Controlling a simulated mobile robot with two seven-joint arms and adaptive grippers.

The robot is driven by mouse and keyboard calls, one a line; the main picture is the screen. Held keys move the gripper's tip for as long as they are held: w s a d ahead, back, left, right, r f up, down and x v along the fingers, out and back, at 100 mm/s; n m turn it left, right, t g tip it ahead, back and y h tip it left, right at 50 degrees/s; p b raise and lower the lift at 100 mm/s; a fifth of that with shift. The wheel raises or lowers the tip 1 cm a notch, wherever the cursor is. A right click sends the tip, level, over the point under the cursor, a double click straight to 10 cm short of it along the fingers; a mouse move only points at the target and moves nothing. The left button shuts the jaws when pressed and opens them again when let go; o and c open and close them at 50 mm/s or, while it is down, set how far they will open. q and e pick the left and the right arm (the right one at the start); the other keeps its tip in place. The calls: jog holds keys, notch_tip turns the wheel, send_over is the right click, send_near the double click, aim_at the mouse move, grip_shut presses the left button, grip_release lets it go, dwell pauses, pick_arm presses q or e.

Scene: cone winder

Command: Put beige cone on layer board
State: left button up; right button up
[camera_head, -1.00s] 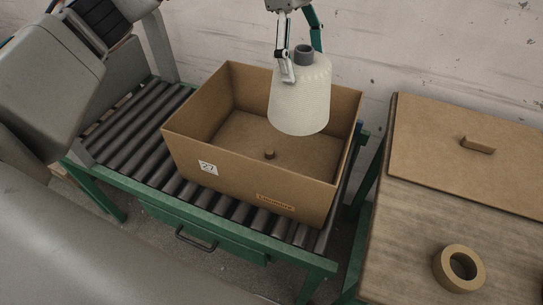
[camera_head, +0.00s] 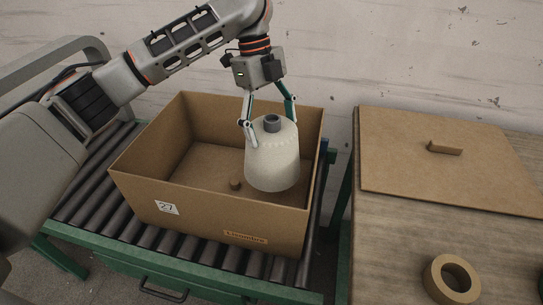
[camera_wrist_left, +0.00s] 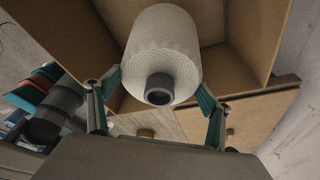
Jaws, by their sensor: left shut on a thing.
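The beige cone (camera_head: 272,160) is upright with its grey tube end on top. My left gripper (camera_head: 270,122) is shut on its upper part, one finger on each side. The cone hangs in the right part of the open cardboard box (camera_head: 210,212); its lower edge hides part of the box's inside, and I cannot tell whether it touches anything. In the left wrist view the cone (camera_wrist_left: 162,50) sits between both fingers. My right gripper is not in view.
The box stands on a green-framed roller conveyor (camera_head: 85,215). A table (camera_head: 395,235) at the right carries a brown board (camera_head: 410,175) with a raised tab and a tape roll (camera_head: 452,280). The box walls stand close around the cone on the right.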

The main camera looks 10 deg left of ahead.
aim_at(274, 166)
pick_arm(q)
notch_tip(274, 166, down, 3)
jog(key=shift+f+b, duration=0.1)
jog(key=shift+b, duration=0.25)
jog(key=shift+f, duration=0.55)
notch_tip(274, 166, down, 4)
jog(key=shift+f+b, duration=0.1)
jog(key=shift+b, duration=0.75)
jog(key=o, duration=2.1)
jog(key=shift+c, duration=0.2)
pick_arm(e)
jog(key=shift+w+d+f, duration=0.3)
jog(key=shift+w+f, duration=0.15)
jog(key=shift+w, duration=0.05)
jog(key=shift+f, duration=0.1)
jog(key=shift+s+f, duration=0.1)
